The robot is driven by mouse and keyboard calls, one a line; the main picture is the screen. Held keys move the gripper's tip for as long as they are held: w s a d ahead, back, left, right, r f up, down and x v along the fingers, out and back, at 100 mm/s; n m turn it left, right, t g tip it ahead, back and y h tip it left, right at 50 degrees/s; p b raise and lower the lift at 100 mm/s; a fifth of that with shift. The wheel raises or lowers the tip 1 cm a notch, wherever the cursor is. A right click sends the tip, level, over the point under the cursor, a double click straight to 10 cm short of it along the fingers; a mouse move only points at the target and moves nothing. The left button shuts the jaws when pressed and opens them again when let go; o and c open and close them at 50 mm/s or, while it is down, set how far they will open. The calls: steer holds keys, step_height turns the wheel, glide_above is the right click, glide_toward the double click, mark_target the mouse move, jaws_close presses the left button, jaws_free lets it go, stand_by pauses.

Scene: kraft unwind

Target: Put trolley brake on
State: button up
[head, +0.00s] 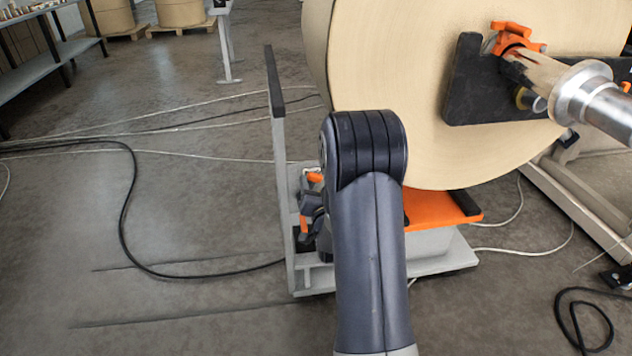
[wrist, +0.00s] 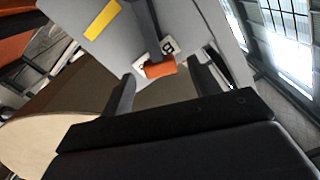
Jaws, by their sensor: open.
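The trolley (head: 440,262) is a low grey cart with an orange top and a grey upright at its left, under the big paper roll. In the wrist view an orange-tipped lever (wrist: 160,68) on a dark stem stands against a grey panel (wrist: 120,52) with black-and-white marks beside it; it looks like the brake lever. My gripper (wrist: 163,77) is open, with one finger on each side of the orange tip in the picture. I cannot tell whether the fingers touch it. In the head view my arm hides most of the gripper and the lever.
The large paper roll (head: 400,80) hangs close to the right of my arm, with a metal shaft (head: 595,100) at its middle. The grey upright (head: 279,170) is just left of my arm. Cables (head: 125,200) lie on the floor to the left, which is otherwise clear.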

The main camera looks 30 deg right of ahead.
steer(key=shift+x, duration=1.1)
steer(key=shift+c, duration=0.5)
jaws_close()
